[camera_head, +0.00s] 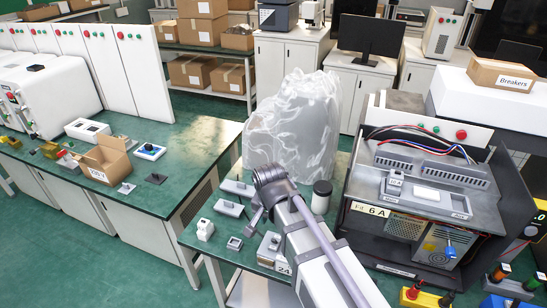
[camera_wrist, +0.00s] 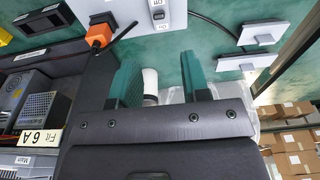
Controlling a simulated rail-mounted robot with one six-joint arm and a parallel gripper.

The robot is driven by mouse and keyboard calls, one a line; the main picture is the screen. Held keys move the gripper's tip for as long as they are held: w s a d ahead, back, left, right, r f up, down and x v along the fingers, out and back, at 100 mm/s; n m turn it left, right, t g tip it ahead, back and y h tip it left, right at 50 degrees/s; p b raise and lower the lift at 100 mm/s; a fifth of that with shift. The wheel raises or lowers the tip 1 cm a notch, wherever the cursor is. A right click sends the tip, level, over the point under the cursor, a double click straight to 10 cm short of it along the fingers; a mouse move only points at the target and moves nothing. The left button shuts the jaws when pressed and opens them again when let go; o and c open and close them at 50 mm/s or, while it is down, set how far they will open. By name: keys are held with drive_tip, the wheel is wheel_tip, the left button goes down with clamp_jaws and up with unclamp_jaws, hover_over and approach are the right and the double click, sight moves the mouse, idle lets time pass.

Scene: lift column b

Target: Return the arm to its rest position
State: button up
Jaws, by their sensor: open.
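My arm reaches over the green bench (camera_head: 215,265) in the head view, with its grey wrist bent near the middle of the picture. My gripper (camera_head: 254,216) points down there, partly hidden by the wrist. In the wrist view my gripper (camera_wrist: 160,68) shows two dark green fingers standing apart. Nothing is held between them. A white rounded thing (camera_wrist: 150,84) shows behind the gap, partly covered by the gripper body.
Flat grey pieces (camera_head: 237,188), a small white block (camera_head: 205,229) and a black-lidded jar (camera_head: 321,197) are on the bench near my arm. A clear plastic-covered bulk (camera_head: 290,130) stands behind. An open equipment case (camera_head: 420,205) labelled "6 A" stands close on the right.

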drive_tip(key=s+d+n, duration=0.2)
drive_tip(key=s+d, duration=0.1)
drive_tip(key=d, duration=0.5)
drive_tip(key=s+d+n+g, duration=0.1)
drive_tip(key=s+d+n, duration=0.1)
drive_tip(key=d, duration=0.7)
drive_tip(key=shift+s+d+y, duration=0.25)
drive_tip(key=shift+s+y, duration=0.05)
drive_tip(key=shift+s, duration=0.55)
